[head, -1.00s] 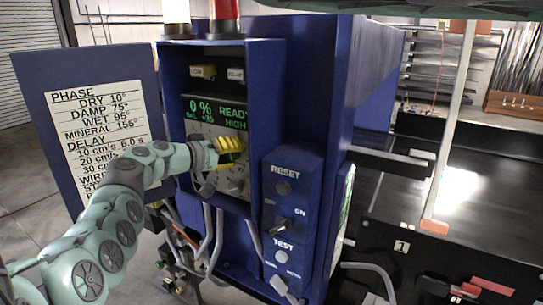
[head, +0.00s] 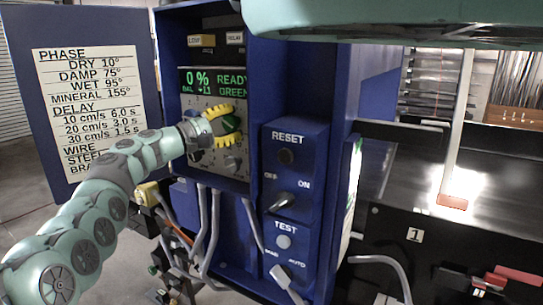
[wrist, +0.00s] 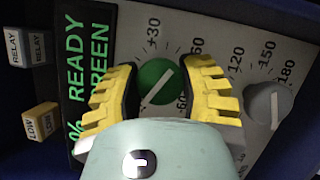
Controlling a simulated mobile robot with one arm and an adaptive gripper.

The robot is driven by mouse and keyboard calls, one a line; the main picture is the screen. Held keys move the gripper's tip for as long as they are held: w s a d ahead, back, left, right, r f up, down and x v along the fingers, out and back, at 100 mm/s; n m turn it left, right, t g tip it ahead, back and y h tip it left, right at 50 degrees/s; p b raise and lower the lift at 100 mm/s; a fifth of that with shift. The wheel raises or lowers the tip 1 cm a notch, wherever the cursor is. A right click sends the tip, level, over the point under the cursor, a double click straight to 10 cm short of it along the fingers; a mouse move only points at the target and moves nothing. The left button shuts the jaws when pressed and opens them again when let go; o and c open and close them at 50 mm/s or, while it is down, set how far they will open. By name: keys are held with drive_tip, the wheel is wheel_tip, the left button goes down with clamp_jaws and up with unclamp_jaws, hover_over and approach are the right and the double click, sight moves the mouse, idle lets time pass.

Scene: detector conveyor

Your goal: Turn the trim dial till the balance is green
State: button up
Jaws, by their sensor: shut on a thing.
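The green trim dial (head: 231,124) sits on the grey panel (head: 236,160) inside the blue cabinet. In the wrist view the dial (wrist: 157,83) has a white pointer line and lies between my yellow fingers. My gripper (head: 222,126) is shut on the dial, one finger on each side; it also shows in the wrist view (wrist: 163,84). The display (head: 215,82) above reads 0%, READY, and a BAL line with a small number, seemingly 11, and GREEN. My fingers hide part of the dial's scale.
A grey dial (wrist: 268,104) sits close beside my right finger in the wrist view. The open cabinet door (head: 95,110) stands to the left. Right of the panel are the RESET and TEST controls (head: 291,195). Grey cables (head: 205,235) hang below.

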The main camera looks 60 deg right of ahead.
drive_tip(key=shift+n+t+h+b, duration=0.45)
drive_tip(key=shift+n+h, duration=0.35)
drive_tip(key=shift+n, duration=1.4)
drive_tip(key=o, duration=1.2)
drive_tip(key=v, duration=1.2)
